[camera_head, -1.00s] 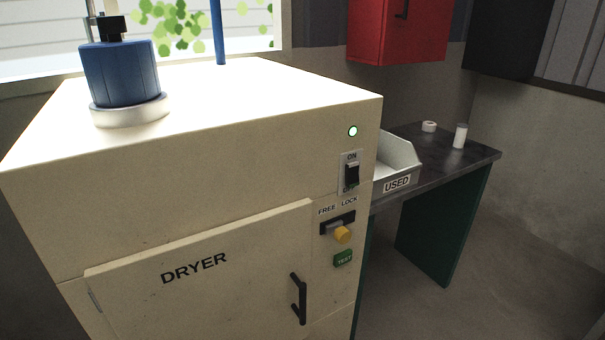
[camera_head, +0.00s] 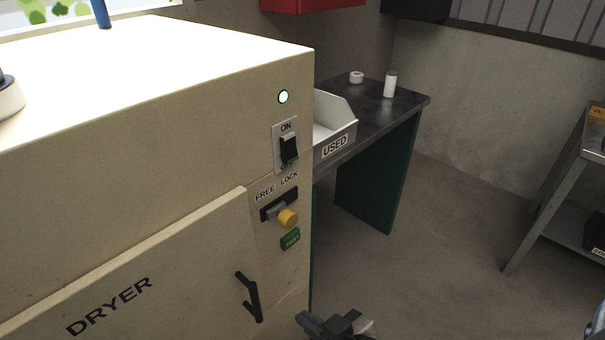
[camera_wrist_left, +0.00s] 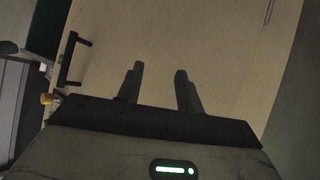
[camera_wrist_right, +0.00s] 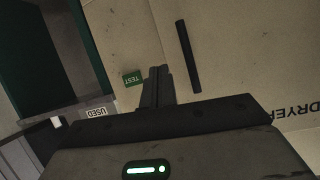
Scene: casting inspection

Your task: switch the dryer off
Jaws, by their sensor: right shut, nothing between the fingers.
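The dryer (camera_head: 190,130) is a large cream cabinet filling the left of the head view. Its black rocker switch (camera_head: 288,149) sits on a plate between the ON and OFF labels, with a green patch at its lower end. The round lamp (camera_head: 283,97) above it glows pale green. My right gripper (camera_head: 318,320) is low at the dryer's front, below the switch and apart from it. In the right wrist view its fingers (camera_wrist_right: 157,72) are together and empty, near the green TEST button (camera_wrist_right: 132,78). My left gripper (camera_wrist_left: 158,75) is open and empty before the dryer front.
Below the switch are a FREE/LOCK slider with a yellow knob (camera_head: 288,218) and a green TEST button (camera_head: 291,239). The black door handle (camera_head: 249,297) juts out nearby. A dark table (camera_head: 380,110) with a USED tray (camera_head: 340,140) stands behind right.

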